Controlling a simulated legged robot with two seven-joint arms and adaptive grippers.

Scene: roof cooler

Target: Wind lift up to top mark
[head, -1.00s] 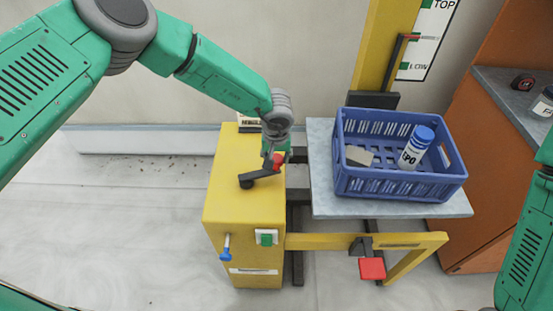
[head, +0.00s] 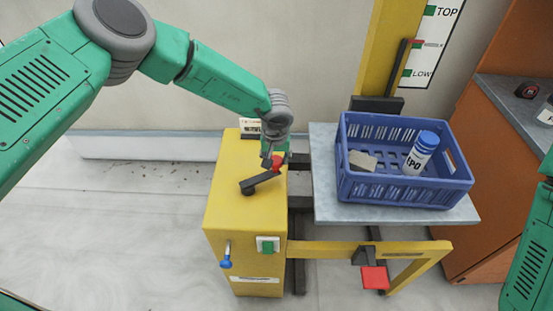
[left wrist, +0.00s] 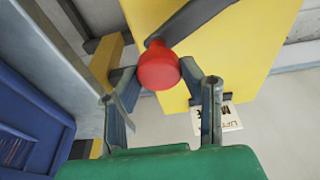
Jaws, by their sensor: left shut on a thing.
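The yellow lift (head: 240,215) has a black crank arm (head: 262,181) on top of its box with a red knob (head: 277,163). My left gripper (head: 273,160) is shut on the red knob, which also shows between its fingers in the left wrist view (left wrist: 158,68). The grey platform (head: 328,205) carries a blue crate (head: 400,190). On the mast's scale (head: 437,40), the red pointer (head: 418,43) stands between the green TOP mark (head: 430,10) and the LOW mark (head: 407,73). My right gripper is out of view.
A white-and-blue bottle (head: 420,153) and a grey block (head: 362,161) are in the crate. The box front has a blue-tipped lever (head: 226,255) and a green switch (head: 268,244). A red pedal (head: 374,277) is low in front. An orange cabinet (head: 500,180) stands at right.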

